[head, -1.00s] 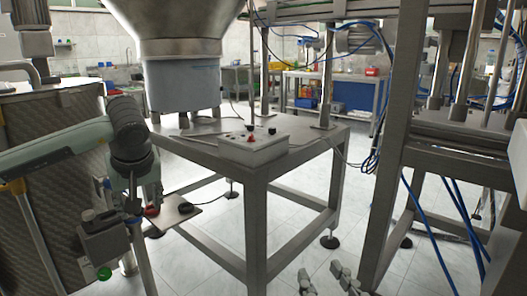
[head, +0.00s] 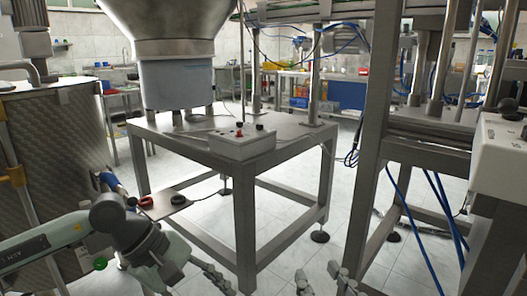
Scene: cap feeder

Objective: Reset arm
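My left arm comes in low from the left, and a finger of my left gripper (head: 214,276) shows at the bottom, left of the middle. Whether it is open or shut is not clear. My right gripper (head: 320,281) shows at the bottom edge, with its two fingers apart and nothing between them. Both grippers show in front of the floor, clear of the table. A steel table (head: 245,200) stands in the middle and bears the large metal hopper (head: 165,35).
A white control box (head: 240,147) with red and black knobs sits on the table. A small plate (head: 165,208) with a red and a black button juts from its left side. A steel frame (head: 365,150) with blue hoses and a white box (head: 501,155) stand at the right.

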